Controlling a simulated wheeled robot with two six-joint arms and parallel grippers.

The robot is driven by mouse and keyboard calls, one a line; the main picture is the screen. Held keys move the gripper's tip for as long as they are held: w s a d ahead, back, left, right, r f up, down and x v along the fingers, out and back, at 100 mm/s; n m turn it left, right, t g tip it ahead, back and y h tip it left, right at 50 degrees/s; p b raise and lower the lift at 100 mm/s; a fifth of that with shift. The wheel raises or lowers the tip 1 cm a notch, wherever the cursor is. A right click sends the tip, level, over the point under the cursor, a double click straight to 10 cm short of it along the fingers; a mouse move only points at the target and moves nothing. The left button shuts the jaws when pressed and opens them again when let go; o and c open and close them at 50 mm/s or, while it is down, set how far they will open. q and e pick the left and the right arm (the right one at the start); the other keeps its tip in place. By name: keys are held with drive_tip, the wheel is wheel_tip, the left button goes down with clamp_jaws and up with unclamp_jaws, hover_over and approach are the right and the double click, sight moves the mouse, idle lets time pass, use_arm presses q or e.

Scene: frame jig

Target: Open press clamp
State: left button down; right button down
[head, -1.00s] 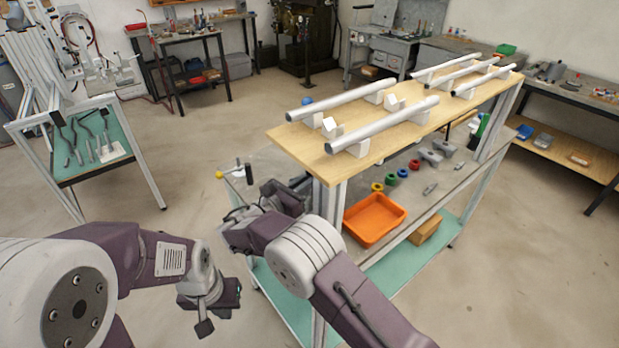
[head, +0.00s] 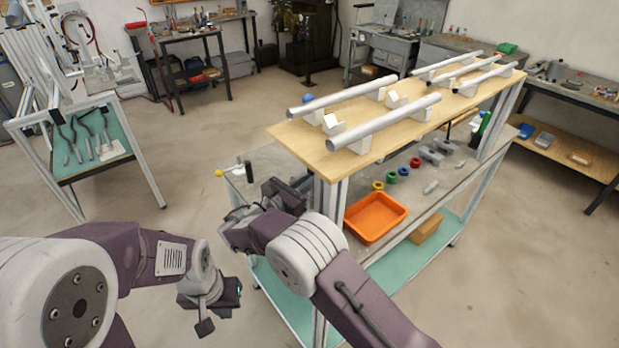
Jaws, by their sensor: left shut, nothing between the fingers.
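A black upright handle (head: 248,172) and a yellow knob (head: 219,173) stand at the left end of the bench's middle shelf. They look like parts of the press clamp, but its body is mostly hidden behind my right arm, and I cannot tell whether it is open. My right gripper (head: 284,194) is beside the handle, to its right and a little nearer to me. Its fingers are dark and seen from behind, so their opening does not show clearly. My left gripper (head: 204,327) is shut and empty, low in front of the bench, apart from everything.
The wooden bench top (head: 285,131) carries several metal tubes on white blocks. An orange bin (head: 375,218) and coloured rings sit on the shelf below. A tool cart (head: 110,165) stands at the left. The floor between is clear.

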drive_tip(key=shift+s+d+f+m+t+h+b, duration=0.2)
drive_tip(key=shift+s+d+m+b, duration=0.3)
drive_tip(key=shift+m+b, duration=0.7)
drive_tip(key=shift+s+d+f+m+h+b, duration=0.1)
drive_tip(key=shift+s+d+m+h+b, duration=0.45)
drive_tip(key=shift+m+b, duration=0.6)
drive_tip(key=shift+s+d+f+m+t+h+b, duration=0.15)
drive_tip(key=shift+s+d+m+b, duration=0.15)
drive_tip(key=shift+s+m+b, duration=0.65)
drive_tip(key=shift+w+b, duration=0.3)
drive_tip(key=shift+b, duration=0.1)
drive_tip(key=c, duration=1.5)
unclamp_jaws()
drive_tip(key=shift+s+d+f, duration=0.1)
drive_tip(key=shift+s+d, duration=0.05)
